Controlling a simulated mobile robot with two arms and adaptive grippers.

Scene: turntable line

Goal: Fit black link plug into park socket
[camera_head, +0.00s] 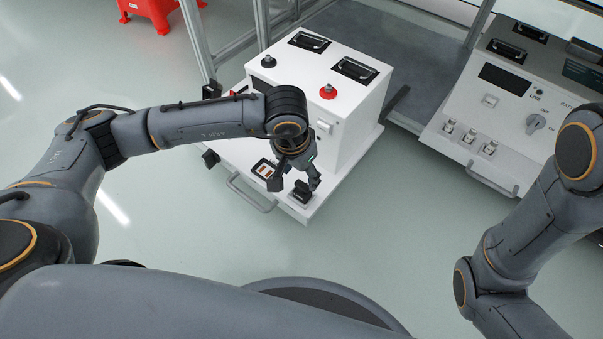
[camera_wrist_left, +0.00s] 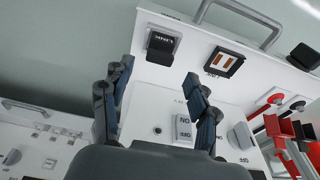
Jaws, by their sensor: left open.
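The black link plug (camera_head: 301,192) sits upright on the front ledge of the white cart, near its right corner. In the left wrist view the black link plug (camera_wrist_left: 162,44) bears a white "LINK" label. Beside it on the ledge is an empty socket (camera_head: 264,168) with two copper contacts; this socket (camera_wrist_left: 224,62) has a label too small to read. Whether it is the park socket I cannot tell. My left gripper (camera_head: 295,182) is open and empty just above the plug. In the wrist view its fingers (camera_wrist_left: 158,74) are apart, short of the plug. My right gripper is out of view.
The white cart (camera_head: 290,75) has a red button (camera_head: 328,91), a rocker switch and a front handle (camera_head: 250,195). Red and black connectors (camera_wrist_left: 285,130) are on its side. A grey-white console (camera_head: 500,110) stands at right. The floor before the cart is clear.

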